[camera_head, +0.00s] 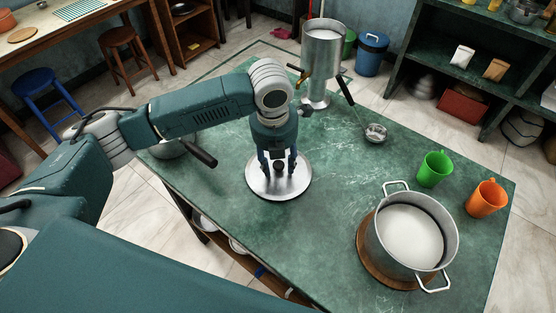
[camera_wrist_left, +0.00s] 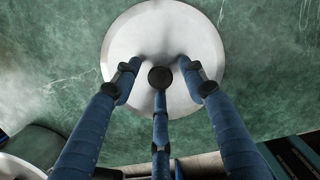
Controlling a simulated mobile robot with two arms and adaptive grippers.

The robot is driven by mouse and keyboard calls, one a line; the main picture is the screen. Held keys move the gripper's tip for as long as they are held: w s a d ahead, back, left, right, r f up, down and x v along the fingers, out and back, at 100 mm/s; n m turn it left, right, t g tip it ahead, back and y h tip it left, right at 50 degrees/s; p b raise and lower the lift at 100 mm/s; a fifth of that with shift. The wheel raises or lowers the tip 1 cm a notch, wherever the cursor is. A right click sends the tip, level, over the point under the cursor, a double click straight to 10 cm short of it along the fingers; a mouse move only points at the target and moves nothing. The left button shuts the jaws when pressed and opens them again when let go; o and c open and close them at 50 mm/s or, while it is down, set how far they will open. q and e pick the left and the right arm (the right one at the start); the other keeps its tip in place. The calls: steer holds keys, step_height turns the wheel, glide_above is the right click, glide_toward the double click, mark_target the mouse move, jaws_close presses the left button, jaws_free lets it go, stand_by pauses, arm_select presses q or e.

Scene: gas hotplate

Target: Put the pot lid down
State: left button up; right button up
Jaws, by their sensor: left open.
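The round silver pot lid (camera_head: 295,187) lies flat on the green marbled table, left of the pot in the head view. Its dark knob (camera_head: 279,167) sits at its middle. My left gripper (camera_head: 278,163) points down over the lid, its fingers open around the knob. In the left wrist view the lid (camera_wrist_left: 190,35) fills the upper middle, and the open fingers of my left gripper (camera_wrist_left: 160,82) stand apart around the black knob (camera_wrist_left: 160,77). The silver pot (camera_head: 377,248) stands uncovered on a round wooden board, with white contents. My right gripper is not in view.
On the green table (camera_head: 330,215) stand a green cup (camera_head: 434,168), an orange cup (camera_head: 486,198), a tall metal urn (camera_head: 321,62) and a ladle (camera_head: 375,133). A pan with a dark handle (camera_head: 201,152) is at the left edge. The space between lid and pot is clear.

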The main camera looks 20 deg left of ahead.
mark_target(276, 174)
arm_select(q)
steer(key=shift+r, duration=0.1)
step_height(276, 174, up, 12)
steer(key=s, duration=0.1)
steer(key=shift+s+b, duration=0.2)
steer(key=shift+b, duration=0.15)
steer(key=shift+a+r, duration=0.1)
steer(key=shift+r, duration=0.05)
